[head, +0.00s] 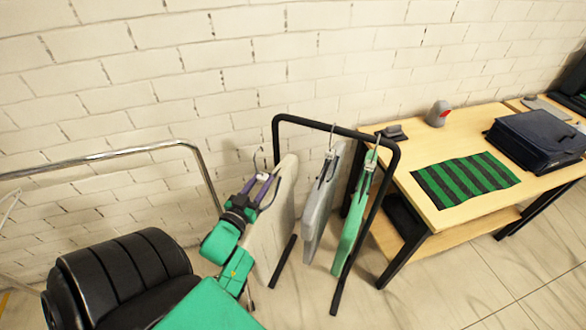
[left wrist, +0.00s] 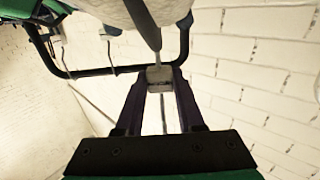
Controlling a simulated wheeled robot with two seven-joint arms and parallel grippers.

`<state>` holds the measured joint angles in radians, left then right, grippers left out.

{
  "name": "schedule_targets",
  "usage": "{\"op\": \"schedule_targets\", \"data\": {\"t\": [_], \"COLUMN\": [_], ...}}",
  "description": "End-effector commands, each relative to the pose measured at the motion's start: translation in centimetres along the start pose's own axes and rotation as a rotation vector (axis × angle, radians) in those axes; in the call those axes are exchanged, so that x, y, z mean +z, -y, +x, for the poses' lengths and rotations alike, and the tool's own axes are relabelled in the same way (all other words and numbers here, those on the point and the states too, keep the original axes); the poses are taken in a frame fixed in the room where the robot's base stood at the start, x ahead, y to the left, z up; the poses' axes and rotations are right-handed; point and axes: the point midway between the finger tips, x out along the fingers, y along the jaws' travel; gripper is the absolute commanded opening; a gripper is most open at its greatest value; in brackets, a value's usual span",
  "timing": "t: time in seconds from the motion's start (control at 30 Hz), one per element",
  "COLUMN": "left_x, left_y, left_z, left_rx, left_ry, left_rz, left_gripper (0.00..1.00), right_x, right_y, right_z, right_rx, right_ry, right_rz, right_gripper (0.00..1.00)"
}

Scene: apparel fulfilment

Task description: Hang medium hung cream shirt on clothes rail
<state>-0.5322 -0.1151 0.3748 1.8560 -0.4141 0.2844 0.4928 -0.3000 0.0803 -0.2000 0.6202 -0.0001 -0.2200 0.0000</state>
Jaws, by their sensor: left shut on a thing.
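The cream shirt (head: 287,200) hangs from its hanger beside the left end of the black clothes rail (head: 335,127). My left gripper (head: 266,178) is shut on the hanger's upper part, and the hook rises above the fingers, left of the rail's left post. In the left wrist view the fingertips of my left gripper (left wrist: 160,77) hold a light block of the hanger, and the cream shirt (left wrist: 130,12) shows at the top edge. The clothes rail (left wrist: 95,72) crosses behind. I cannot tell whether the hook touches the rail. My right gripper is not in view.
A grey garment (head: 320,205) and a green garment (head: 353,215) hang on the rail's middle and right. A wooden table (head: 440,215) with a striped green cloth (head: 465,180) stands right of it. A chrome rail (head: 120,153) is at left.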

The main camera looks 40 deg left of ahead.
Motion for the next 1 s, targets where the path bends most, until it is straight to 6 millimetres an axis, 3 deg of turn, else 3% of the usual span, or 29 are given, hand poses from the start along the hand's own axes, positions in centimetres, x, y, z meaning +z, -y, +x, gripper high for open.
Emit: {"op": "schedule_targets", "data": {"t": [0.4, 0.5, 1.0], "left_x": [0.2, 0.1, 0.2], "left_y": [0.0, -0.1, -0.2], "left_z": [-10.5, -12.0, -12.3], "left_rx": [-0.002, 0.0, 0.0], "left_ry": [0.004, 0.002, 0.002], "left_rz": [-0.004, -0.005, -0.007], "left_gripper": [0.0, 0.0, 0.0], "right_x": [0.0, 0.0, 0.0], "right_y": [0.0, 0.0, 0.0], "right_z": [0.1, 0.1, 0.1], "right_rx": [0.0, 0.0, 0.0], "right_ry": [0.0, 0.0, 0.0], "right_rz": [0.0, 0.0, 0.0], "right_gripper": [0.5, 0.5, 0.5]}}
